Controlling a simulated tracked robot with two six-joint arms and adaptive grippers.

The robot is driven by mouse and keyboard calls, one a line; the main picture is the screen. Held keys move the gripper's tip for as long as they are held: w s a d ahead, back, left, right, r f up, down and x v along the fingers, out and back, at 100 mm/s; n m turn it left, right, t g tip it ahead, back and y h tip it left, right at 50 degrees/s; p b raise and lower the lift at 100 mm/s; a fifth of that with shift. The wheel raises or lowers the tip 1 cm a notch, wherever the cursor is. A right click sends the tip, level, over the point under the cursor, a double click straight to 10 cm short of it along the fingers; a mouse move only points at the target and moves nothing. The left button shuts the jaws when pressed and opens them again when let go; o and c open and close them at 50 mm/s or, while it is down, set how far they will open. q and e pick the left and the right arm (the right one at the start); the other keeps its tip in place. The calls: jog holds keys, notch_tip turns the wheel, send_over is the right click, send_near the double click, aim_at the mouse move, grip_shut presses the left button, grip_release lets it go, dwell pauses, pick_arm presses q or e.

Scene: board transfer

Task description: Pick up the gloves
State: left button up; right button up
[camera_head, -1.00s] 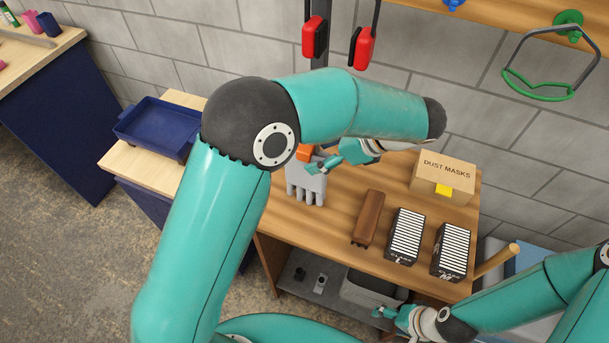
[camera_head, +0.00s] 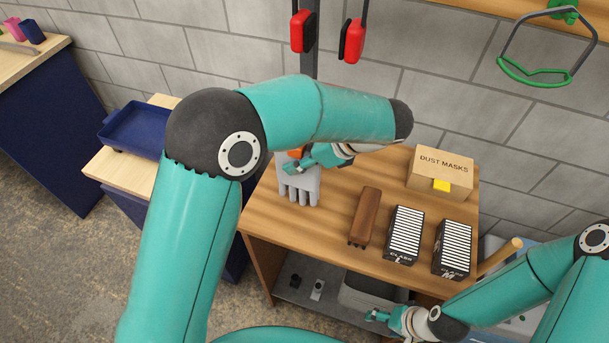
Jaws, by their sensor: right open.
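The grey gloves (camera_head: 300,188), with an orange cuff, lie on the left part of the wooden table top, fingers toward the front edge. My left gripper (camera_head: 293,167) is at the cuff end, in front of part of the gloves in the picture. Its fingers are seen from the side and partly hidden by its own links, so I cannot tell whether it is open, or touches them. My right gripper (camera_head: 373,315) is open and empty, low in front of the table's lower shelf, well away from the gloves.
On the wooden table (camera_head: 330,222) are a brown case (camera_head: 364,214), two black-and-white striped boxes (camera_head: 405,234) (camera_head: 453,248) and a dust masks carton (camera_head: 441,173). A blue tray (camera_head: 140,128) stands on a side table at left. Red ear defenders (camera_head: 352,40) hang above.

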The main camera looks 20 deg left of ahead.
pick_arm(q)
grip_shut()
jog(key=shift+r, duration=0.2)
